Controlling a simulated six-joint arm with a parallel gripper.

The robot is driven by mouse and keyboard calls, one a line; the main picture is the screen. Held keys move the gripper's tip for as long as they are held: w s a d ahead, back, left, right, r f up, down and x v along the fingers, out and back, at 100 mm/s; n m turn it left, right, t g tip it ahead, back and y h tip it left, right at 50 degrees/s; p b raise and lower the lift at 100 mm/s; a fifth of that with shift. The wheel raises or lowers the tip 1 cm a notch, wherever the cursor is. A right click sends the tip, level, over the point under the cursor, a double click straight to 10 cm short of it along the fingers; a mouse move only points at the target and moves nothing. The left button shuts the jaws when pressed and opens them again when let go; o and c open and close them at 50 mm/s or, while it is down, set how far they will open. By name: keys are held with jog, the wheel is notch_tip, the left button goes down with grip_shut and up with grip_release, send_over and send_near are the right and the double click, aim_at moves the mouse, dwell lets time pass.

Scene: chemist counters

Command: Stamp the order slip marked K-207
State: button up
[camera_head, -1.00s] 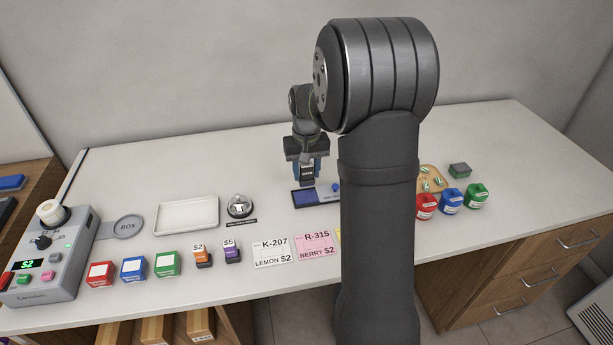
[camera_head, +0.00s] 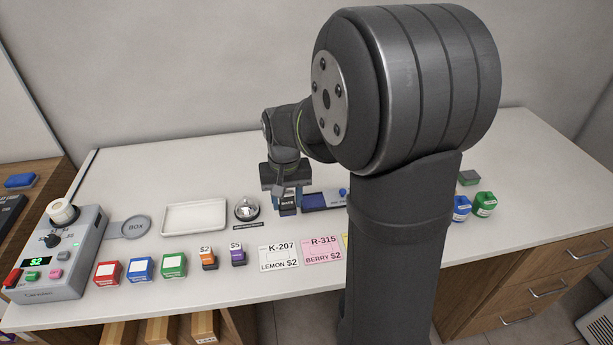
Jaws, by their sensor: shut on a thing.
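The white order slip marked K-207 (camera_head: 279,257), with LEMON $2 on it, lies flat near the front edge of the counter. My gripper (camera_head: 288,201) points down behind the slip and is shut on a small dark stamp (camera_head: 288,209). The stamp is above or close to the counter; I cannot tell the gap. It is not over the slip. The blue ink pad (camera_head: 322,201) lies just right of my gripper, partly hidden by my arm. A pink slip marked R-315 (camera_head: 323,250) lies right of the K-207 slip.
A silver bell (camera_head: 247,209) and a white tray (camera_head: 194,216) stand left of my gripper. Orange (camera_head: 208,259) and purple (camera_head: 237,255) price-marked blocks stand left of the slip. Bare counter lies between gripper and slip. My arm hides part of the right side.

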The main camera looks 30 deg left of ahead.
jog(key=s+d, duration=0.2)
jog(key=s, duration=0.6)
send_over(278, 256)
jog(key=shift+f, duration=3.35)
jog(key=shift+f, duration=0.6)
notch_tip(278, 256, up, 7)
